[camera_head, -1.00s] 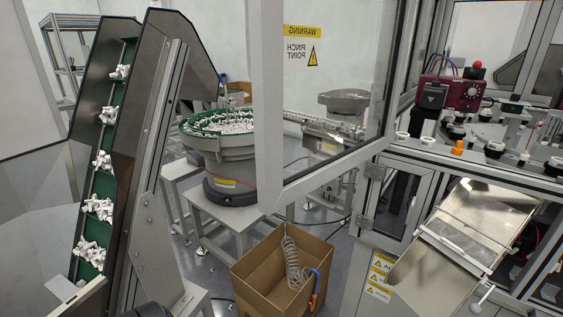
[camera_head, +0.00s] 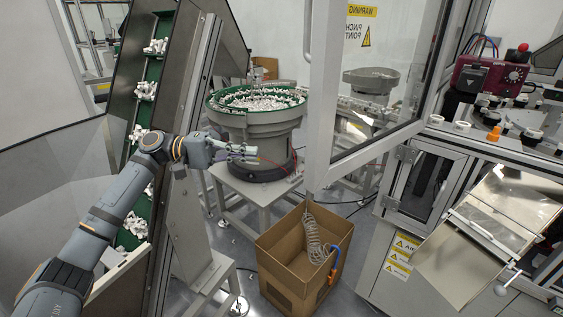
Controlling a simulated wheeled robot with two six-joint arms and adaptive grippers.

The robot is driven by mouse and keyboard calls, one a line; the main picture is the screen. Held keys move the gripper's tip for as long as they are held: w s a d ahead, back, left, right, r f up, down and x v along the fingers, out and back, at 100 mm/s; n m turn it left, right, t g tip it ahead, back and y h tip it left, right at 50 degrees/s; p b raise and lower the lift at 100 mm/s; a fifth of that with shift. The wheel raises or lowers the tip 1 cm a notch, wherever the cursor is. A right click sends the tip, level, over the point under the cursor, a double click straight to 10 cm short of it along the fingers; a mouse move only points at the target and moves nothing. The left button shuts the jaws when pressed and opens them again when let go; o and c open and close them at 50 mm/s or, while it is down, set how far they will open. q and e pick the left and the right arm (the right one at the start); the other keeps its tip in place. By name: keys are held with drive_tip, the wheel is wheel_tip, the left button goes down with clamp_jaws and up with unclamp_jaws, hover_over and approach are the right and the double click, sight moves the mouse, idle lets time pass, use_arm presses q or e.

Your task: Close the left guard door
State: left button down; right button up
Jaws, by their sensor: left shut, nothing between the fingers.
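The left guard door (camera_head: 317,95) is a clear panel in a grey metal frame. It stands swung open, out from the machine's frame toward the left. A mirrored yellow warning label shows on its pane. My left arm comes in from the lower left, and my left gripper (camera_head: 250,154) is shut and empty. In the picture it sits left of the door's free edge and in front of the bowl feeder's stand, apart from the door. My right gripper is not in view.
A green-rimmed bowl feeder (camera_head: 258,123) full of white parts stands behind my left gripper. An inclined conveyor (camera_head: 143,90) rises at the left. An open cardboard box (camera_head: 285,278) with a coiled hose sits on the floor below the door. A metal chute (camera_head: 480,240) is at right.

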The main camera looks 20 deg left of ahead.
use_arm(q)
drive_tip(key=d+p, duration=0.6)
drive_tip(key=d, duration=0.7)
drive_tip(key=shift+w+d, duration=0.2)
drive_tip(key=shift+w, duration=0.25)
drive_tip(key=shift+f, duration=0.1)
